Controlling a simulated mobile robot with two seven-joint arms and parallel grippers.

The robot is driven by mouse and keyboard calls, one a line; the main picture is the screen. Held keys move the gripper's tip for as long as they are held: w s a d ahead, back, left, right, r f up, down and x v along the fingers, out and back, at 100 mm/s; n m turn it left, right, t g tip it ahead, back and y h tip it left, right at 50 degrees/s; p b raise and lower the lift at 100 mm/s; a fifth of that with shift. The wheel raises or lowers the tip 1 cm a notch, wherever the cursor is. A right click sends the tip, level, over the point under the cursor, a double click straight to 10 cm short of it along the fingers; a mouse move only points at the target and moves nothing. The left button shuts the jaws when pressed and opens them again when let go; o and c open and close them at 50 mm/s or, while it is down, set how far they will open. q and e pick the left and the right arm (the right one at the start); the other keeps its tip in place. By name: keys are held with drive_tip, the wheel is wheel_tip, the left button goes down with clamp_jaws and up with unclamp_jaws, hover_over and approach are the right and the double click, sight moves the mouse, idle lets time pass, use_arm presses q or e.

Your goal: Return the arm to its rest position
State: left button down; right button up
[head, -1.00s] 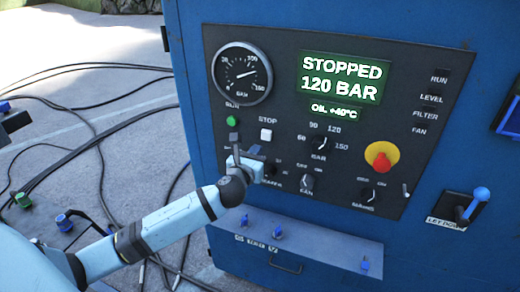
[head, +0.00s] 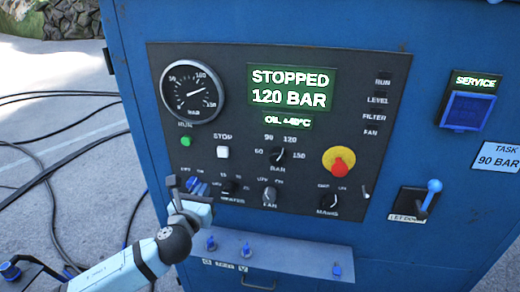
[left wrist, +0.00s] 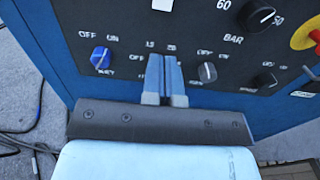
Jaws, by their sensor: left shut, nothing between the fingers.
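My left gripper (head: 199,188) is in front of the lower left of the black control panel (head: 225,130), left of the heater knob (head: 229,187). Its blue fingers (left wrist: 163,75) are together and empty in the left wrist view. They hide part of the panel there, between a blue knob (left wrist: 100,57) and a grey-black knob (left wrist: 207,72). I cannot tell whether the fingertips touch the panel. My left arm (head: 135,265) comes in from the lower left. My right gripper is not in view.
The blue cabinet (head: 430,60) fills most of the head view. Its display (head: 290,92) reads STOPPED 120 BAR. A ledge with small blue levers (head: 250,262) juts out below the panel. A blue-handled lever (head: 428,200) is at right. Black cables (head: 50,175) lie on the floor at left.

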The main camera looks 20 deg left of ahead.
use_arm(q)
drive_tip(key=s+d+f+n+g+h+p, duration=0.1)
drive_tip(key=s+d+f+n+g+h, duration=0.1)
drive_tip(key=s+d+f+n, duration=0.3)
drive_tip(key=s+d+f+n+g+h+p, duration=0.1)
drive_tip(key=s+d+f+n+g+h, duration=0.1)
drive_tip(key=s+d+f+n, duration=0.4)
drive_tip(key=s+d+f+n+g+h+p, duration=0.1)
drive_tip(key=s+d+f+n, duration=0.4)
drive_tip(key=f+n, duration=0.8)
drive_tip(key=s+n+g+h, duration=0.1)
drive_tip(key=s+n+h, duration=0.1)
drive_tip(key=n, duration=0.4)
drive_tip(key=shift+s+d+f+g, duration=0.3)
drive_tip(key=shift+s+d+f, duration=0.05)
drive_tip(key=shift+s, duration=0.5)
